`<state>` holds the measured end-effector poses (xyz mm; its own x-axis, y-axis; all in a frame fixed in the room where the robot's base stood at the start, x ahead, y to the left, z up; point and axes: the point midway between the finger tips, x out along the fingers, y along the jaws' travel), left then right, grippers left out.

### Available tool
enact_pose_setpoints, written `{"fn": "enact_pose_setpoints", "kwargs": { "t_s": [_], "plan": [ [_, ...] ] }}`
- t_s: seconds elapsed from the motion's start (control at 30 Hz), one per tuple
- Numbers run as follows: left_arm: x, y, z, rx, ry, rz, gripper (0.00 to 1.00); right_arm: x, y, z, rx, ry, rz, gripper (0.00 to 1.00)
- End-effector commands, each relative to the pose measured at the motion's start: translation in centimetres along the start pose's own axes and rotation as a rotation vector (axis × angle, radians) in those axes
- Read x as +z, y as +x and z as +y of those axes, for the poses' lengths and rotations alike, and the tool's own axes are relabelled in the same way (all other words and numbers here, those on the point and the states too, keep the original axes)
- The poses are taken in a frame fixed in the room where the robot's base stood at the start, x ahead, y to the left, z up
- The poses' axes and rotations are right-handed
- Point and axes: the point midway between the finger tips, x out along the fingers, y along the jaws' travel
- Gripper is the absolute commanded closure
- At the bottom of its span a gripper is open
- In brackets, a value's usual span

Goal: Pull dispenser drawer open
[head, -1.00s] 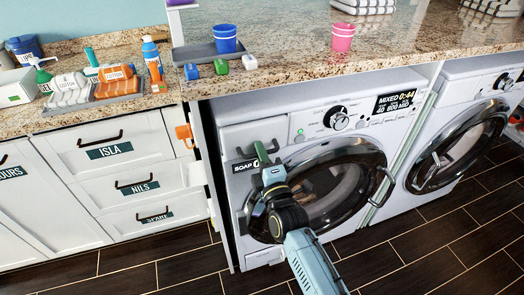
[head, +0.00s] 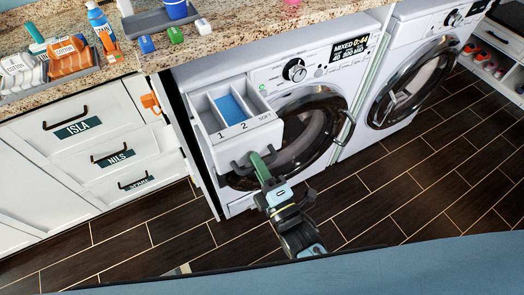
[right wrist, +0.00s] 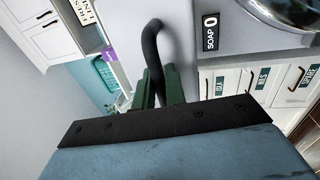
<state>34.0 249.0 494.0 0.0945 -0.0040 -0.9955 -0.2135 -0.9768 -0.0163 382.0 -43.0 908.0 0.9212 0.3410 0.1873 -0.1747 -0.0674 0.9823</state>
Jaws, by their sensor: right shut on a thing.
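The dispenser drawer (head: 262,134) of the left washing machine is pulled out in the head view. Its top shows compartments marked 1, 2 and SOFT, with blue in the middle one. My right gripper (head: 263,167) is at the dark handle (head: 237,166) on the drawer's front, shut on it. In the right wrist view the black curved handle (right wrist: 152,45) rises from between the green fingers (right wrist: 160,88). My left gripper is not in view.
The granite counter (head: 215,45) above holds a grey tray (head: 150,22), a blue cup (head: 177,9), small coloured blocks and bottles. A cabinet with labelled drawers (head: 110,150) stands left. The round washer door (head: 312,130) is close right of the drawer. Dark floor in front is clear.

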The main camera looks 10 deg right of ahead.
Motion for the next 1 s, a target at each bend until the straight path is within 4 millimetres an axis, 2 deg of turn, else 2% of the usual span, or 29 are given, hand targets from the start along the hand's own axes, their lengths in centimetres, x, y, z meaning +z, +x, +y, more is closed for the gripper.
{"fn": "enact_pose_setpoints", "kwargs": {
  "t_s": [0.3,0.33,0.47,0.8,0.87,1.0],
  "plan": [
    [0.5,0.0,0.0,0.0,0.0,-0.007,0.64,-0.1,-0.1,0.0,0.0,-0.001,0.002,1.0],
    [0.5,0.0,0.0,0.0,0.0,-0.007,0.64,-0.1,-0.1,0.0,0.0,-0.001,0.002,0.86],
    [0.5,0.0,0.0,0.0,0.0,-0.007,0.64,-0.1,-0.1,0.0,0.0,-0.001,0.001,0.7],
    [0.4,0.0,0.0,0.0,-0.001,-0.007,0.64,0.0,-0.5,0.0,-0.001,-0.001,0.0,0.7],
    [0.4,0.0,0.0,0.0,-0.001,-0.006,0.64,0.0,-1.0,-0.1,-0.003,-0.001,0.0,0.7],
    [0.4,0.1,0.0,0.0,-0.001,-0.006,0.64,0.0,-3.5,-0.1,-0.005,-0.001,0.0,0.7]
  ]
}}
